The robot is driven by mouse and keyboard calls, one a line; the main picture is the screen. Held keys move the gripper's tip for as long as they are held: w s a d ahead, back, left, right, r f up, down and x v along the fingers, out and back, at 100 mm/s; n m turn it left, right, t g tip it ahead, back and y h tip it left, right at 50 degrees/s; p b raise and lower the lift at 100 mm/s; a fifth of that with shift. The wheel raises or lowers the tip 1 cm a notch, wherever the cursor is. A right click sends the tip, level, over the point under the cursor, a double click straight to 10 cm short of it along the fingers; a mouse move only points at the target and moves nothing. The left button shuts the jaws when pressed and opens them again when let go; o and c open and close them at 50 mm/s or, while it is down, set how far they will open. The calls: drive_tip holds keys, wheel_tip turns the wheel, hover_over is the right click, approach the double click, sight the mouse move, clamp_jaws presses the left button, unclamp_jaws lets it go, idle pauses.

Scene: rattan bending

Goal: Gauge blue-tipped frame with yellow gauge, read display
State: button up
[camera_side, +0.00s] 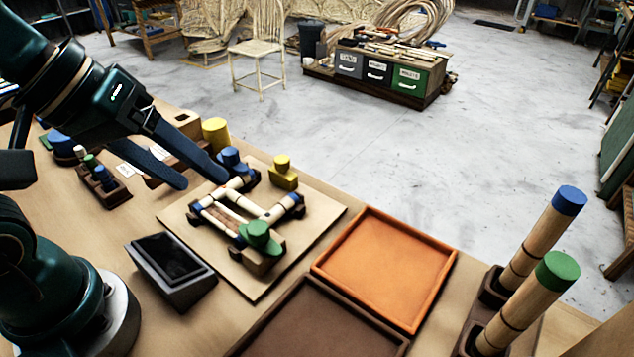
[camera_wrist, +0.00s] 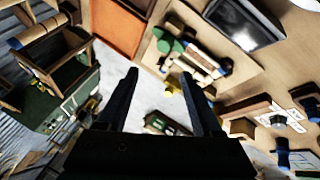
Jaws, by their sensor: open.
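The blue-tipped frame (camera_side: 243,212) of pale rods lies flat on a light board in the side view; it also shows in the wrist view (camera_wrist: 205,65). A large yellow cylinder (camera_side: 215,131) stands by a wooden holder behind my fingers, and a small yellow-knobbed block (camera_side: 283,175) stands at the frame's back edge. I cannot tell which one is the gauge. The display (camera_side: 168,257) is a dark wedge with a blank-looking screen, left of the board; it also shows in the wrist view (camera_wrist: 238,25). My gripper (camera_side: 203,181) is open and empty, above the board's back left side.
A blue-knobbed block (camera_side: 231,158) and a green-knobbed block (camera_side: 258,238) stand at the frame. An orange tray (camera_side: 386,268) and a brown tray (camera_side: 305,330) lie in front. Blue- and green-capped posts stand at right. A small rack (camera_side: 103,182) with capped pegs sits at left.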

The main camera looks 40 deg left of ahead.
drive_tip(key=w+d+n+h, duration=0.1)
drive_tip(key=w+n+h, duration=0.2)
drive_tip(key=w+n, duration=0.45)
drive_tip(key=n+h, duration=0.1)
drive_tip(key=n, duration=1.4)
approach(281, 158)
drive_tip(key=x, duration=0.4)
drive_tip(key=shift+s+f+m+t, duration=0.15)
drive_tip(key=shift+f+m+t, duration=0.05)
drive_tip(key=shift+m+t, duration=0.1)
drive_tip(key=shift+x, duration=2.3)
drive_tip(key=shift+r, duration=0.1)
clamp_jaws()
